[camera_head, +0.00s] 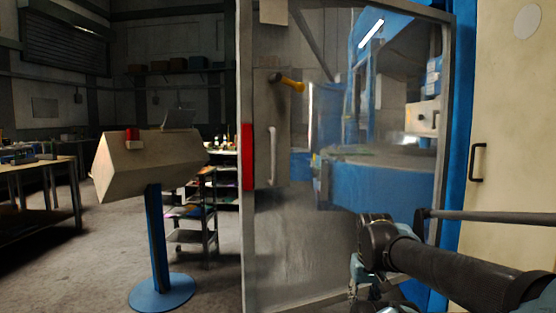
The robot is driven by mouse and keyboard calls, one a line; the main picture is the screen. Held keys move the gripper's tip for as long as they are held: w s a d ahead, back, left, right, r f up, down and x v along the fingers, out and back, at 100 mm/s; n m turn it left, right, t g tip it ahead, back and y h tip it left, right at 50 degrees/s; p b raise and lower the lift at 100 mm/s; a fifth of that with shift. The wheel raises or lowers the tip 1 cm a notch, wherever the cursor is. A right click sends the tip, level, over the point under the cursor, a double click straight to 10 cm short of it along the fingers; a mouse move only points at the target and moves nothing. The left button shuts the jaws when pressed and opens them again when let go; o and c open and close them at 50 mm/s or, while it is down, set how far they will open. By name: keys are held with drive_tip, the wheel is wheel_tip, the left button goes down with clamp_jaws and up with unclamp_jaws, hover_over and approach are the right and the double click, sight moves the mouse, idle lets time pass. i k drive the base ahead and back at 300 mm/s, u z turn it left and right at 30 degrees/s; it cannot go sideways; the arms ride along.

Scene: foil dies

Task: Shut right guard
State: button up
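The guard (247,250) is a tall grey-framed door with a clear panel, in the middle of the head view. Its frame meets the blue machine post on the right, and its free edge on the left looks nearer to me, so it appears to stand open. A pale vertical handle (272,157) is on its left part, with a red strip (248,157) on the left edge. My gripper (368,291) is low in the view, in front of the panel's lower right part and apart from the handle. Its fingertips are not clear, being dark and cut by the lower edge.
A blue machine (365,185) shows through the panel. A beige cabinet door (510,110) with a black handle is at right. A beige console (150,165) on a blue stand (158,240) is at left, before a shelf cart (190,212) and workbench (38,170). Floor between console and guard is clear.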

sight(263, 107)
drive_tip(key=k, duration=1)
drive_tip(key=u, duration=0.55)
